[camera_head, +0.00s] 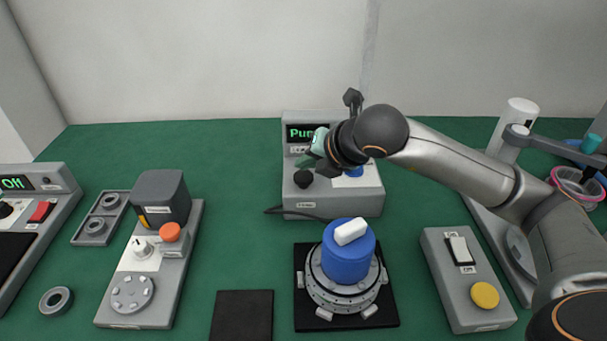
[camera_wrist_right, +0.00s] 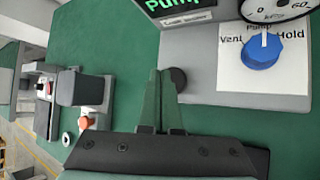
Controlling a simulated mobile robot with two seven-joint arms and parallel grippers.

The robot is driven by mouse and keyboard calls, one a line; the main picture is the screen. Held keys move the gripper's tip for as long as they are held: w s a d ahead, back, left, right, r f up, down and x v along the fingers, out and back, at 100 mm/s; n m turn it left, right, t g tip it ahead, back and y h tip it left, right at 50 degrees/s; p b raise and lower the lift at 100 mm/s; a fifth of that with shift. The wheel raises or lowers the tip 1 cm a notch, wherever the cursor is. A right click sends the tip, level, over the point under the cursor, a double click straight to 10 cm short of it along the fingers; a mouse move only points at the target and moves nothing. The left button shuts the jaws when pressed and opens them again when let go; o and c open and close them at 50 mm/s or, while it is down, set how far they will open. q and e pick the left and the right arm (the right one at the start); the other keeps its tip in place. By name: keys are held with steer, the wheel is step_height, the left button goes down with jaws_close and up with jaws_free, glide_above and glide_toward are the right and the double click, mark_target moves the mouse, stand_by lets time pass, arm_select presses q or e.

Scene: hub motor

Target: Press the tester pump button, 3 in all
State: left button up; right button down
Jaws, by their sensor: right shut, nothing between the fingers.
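The leak tester (camera_head: 335,206) is a grey box at the back middle with a green lit display (camera_head: 300,133) whose visible letters read "Pu"; in the wrist view it reads "Pump". The round black pump button (camera_head: 303,178) is on its sloped front, also in the wrist view (camera_wrist_right: 178,79). A blue knob (camera_head: 353,172) is to its right, pointing at "Pump" in the wrist view (camera_wrist_right: 262,52). My right gripper (camera_head: 308,160) is shut and empty, its fingertips close above the button. In the wrist view the fingers (camera_wrist_right: 162,75) partly overlap the button; contact cannot be told. My left gripper is not in view.
A hub motor with a blue cap (camera_head: 346,262) stands on a black mat in front of the tester. A grey switch box with a yellow button (camera_head: 484,295) is at the right. A grey fixture with an orange knob (camera_head: 170,232) is at the left. A black cable lies beside the tester.

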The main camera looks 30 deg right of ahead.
mark_target(302, 176)
steer(key=shift+f, duration=0.1)
stand_by(0.8)
steer(key=shift+f+b, duration=0.15)
steer(key=shift+b, duration=0.25)
steer(key=shift+f+b, duration=0.15)
steer(key=shift+b, duration=0.2)
steer(key=shift+f, duration=0.25)
steer(key=shift+f+b, duration=0.85)
steer(key=shift+b, duration=0.3)
stand_by(0.5)
steer(key=shift+r, duration=0.1)
steer(key=shift+r+p, duration=0.85)
steer(key=shift+r, duration=0.55)
steer(key=shift+r+p, duration=1.5)
steer(key=shift+r, duration=1.05)
